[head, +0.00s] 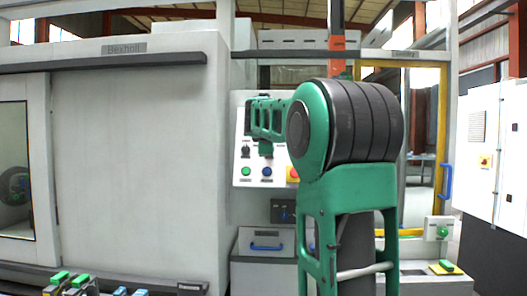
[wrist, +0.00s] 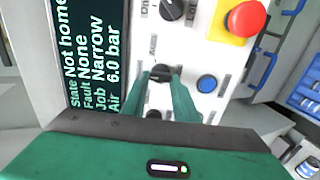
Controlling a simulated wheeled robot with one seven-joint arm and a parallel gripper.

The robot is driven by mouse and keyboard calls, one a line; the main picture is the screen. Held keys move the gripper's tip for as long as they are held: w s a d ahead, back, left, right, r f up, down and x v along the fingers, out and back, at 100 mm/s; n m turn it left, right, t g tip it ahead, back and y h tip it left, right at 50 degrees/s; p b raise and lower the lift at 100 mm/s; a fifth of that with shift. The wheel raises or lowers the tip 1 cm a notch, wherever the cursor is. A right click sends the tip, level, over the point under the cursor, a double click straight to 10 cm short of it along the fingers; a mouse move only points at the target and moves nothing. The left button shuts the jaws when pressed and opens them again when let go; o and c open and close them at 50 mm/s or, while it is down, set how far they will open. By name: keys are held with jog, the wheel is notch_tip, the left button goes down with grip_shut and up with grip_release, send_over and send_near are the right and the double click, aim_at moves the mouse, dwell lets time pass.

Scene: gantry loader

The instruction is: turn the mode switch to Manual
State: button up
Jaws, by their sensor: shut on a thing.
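My gripper (wrist: 163,80) is shut on a black rotary knob (wrist: 160,72) on the white control panel (wrist: 200,53), with one green finger on each side. The fingers partly hide the knob, so I cannot tell which way it points. Its labels are partly covered and too small to read surely. A second black knob (wrist: 172,9) sits above it in the wrist view, free of the fingers. In the head view my green gripper (head: 266,150) is in front of the panel (head: 240,125), and my arm hides much of it.
A red emergency stop (wrist: 246,16) on a yellow plate and a blue button (wrist: 207,84) are close to the gripper. A dark screen (wrist: 85,50) reads "Not home", "None", "Narrow", "6.0 bar". A green button (head: 243,171) shows low on the panel. A blue handle (head: 267,246) is below.

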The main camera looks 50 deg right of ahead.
jog(key=shift+w+a+f, duration=0.1)
jog(key=shift+w+a, duration=0.1)
jog(key=o, duration=1.1)
jog(key=shift+w, duration=0.1)
jog(key=shift+c, duration=0.2)
jog(key=shift+d, duration=0.1)
jog(key=shift+s, duration=0.25)
jog(key=v, duration=1)
jog(key=shift+a, duration=0.3)
